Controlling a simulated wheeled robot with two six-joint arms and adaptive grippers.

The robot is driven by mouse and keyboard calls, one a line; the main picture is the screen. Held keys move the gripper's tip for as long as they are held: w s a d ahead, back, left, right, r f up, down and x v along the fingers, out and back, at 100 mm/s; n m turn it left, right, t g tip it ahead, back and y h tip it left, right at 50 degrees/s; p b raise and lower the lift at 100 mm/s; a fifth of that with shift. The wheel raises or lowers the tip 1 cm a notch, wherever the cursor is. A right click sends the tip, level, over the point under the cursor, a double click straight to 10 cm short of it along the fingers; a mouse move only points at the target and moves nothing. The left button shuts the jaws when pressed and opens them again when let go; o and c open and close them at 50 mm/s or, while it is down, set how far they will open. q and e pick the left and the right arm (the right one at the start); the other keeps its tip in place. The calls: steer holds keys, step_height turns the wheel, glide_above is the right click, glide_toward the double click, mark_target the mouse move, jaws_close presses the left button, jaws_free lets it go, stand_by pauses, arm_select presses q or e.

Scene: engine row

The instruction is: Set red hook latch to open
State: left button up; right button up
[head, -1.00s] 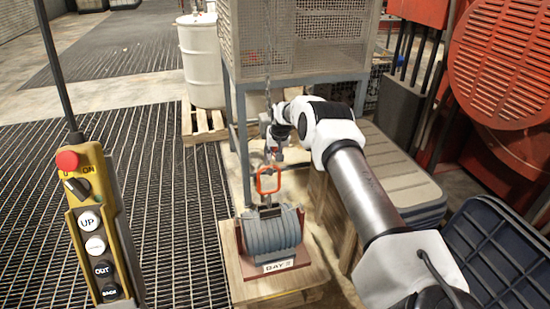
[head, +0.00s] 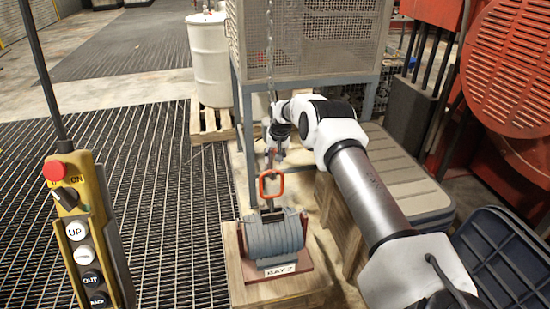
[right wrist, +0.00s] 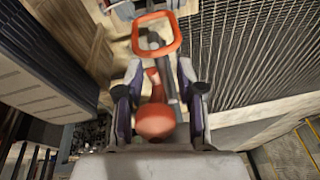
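The red latch (right wrist: 155,118) shows in the right wrist view as a blurred red knob and arm beside a dark grey hook (right wrist: 166,78). It lies between the two fingers of my right gripper (right wrist: 159,76). The fingers stand apart, and I see no clear grip on the latch. In the head view my right gripper (head: 273,150) is small, at the hanging chain above the load. An orange-red lifting ring (head: 271,185) stands on the grey ribbed load (head: 274,236); it also shows beyond the fingertips in the wrist view (right wrist: 177,38). Whether hook and ring touch is unclear. The left gripper is out of view.
A yellow pendant (head: 97,225) with a red button and several labelled buttons hangs at the left. The load sits on a wooden pallet (head: 240,285). A mesh cage (head: 335,45) stands behind, with a white drum (head: 209,62) beside it. Grated floor lies open at left.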

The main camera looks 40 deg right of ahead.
steer(key=v, duration=1.2)
steer(key=shift+f, duration=0.1)
